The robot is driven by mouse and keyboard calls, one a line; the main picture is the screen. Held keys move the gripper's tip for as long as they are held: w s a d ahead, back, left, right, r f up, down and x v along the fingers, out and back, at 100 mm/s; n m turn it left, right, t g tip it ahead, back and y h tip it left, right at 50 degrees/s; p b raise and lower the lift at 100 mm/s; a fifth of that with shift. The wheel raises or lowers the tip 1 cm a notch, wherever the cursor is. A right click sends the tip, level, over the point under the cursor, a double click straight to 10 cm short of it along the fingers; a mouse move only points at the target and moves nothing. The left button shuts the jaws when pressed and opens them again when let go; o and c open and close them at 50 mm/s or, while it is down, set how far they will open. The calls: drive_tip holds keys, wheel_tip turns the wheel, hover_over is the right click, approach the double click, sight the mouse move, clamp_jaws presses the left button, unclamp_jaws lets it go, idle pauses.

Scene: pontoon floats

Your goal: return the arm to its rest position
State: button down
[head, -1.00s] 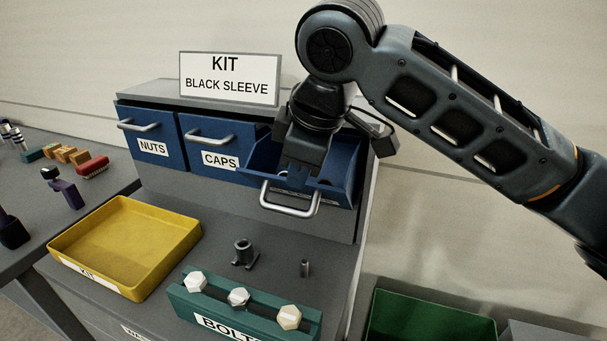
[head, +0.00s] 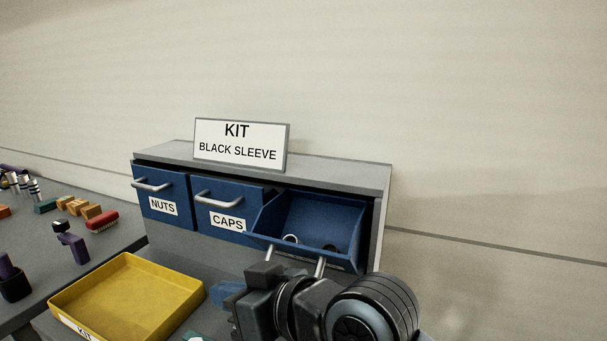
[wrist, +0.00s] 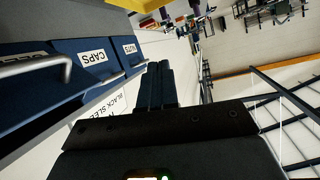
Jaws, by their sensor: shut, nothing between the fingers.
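My gripper shows in the wrist view (wrist: 158,68) with its two dark fingers together and nothing between them. In the head view my wrist and gripper (head: 228,292) are low in the picture, in front of the drawer cabinet, with the bluish fingers pointing left towards the yellow tray. My arm is folded low at the bottom edge, and the rest of it is out of view.
The cabinet (head: 345,173) has shut NUTS (head: 165,190) and CAPS (head: 228,203) drawers. The third drawer (head: 305,222) is open, with a pale ring and something dark inside. A KIT BLACK SLEEVE sign (head: 240,143) stands on top. The yellow tray (head: 130,290) looks empty.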

drive_tip(key=s+d+f+m+t+h, duration=0.1)
drive_tip(key=s+d+f+m+t, duration=0.3)
drive_tip(key=d+f+m, duration=0.1)
drive_tip(key=s+d+f+m+t+h, duration=0.1)
drive_tip(key=s+d+f+m, duration=0.1)
drive_tip(key=s+d+f, duration=0.1)
drive_tip(key=shift+f+m+t+h, duration=0.2)
drive_tip(key=shift+m+t+h, duration=0.1)
drive_tip(key=shift+m+t, duration=0.1)
drive_tip(key=s+d+f+m+t+h, duration=0.2)
drive_tip(key=s+d+f+m+h, duration=0.3)
drive_tip(key=s+d, duration=0.55)
drive_tip(key=s+d+r+n+h, duration=0.1)
drive_tip(key=s+d+h, duration=0.1)
drive_tip(key=s+d, duration=0.4)
drive_tip(key=s+d+r+n+h+b, duration=0.1)
drive_tip(key=s+d, duration=0.6)
drive_tip(key=s, duration=0.7)
drive_tip(key=shift+n+h, duration=0.6)
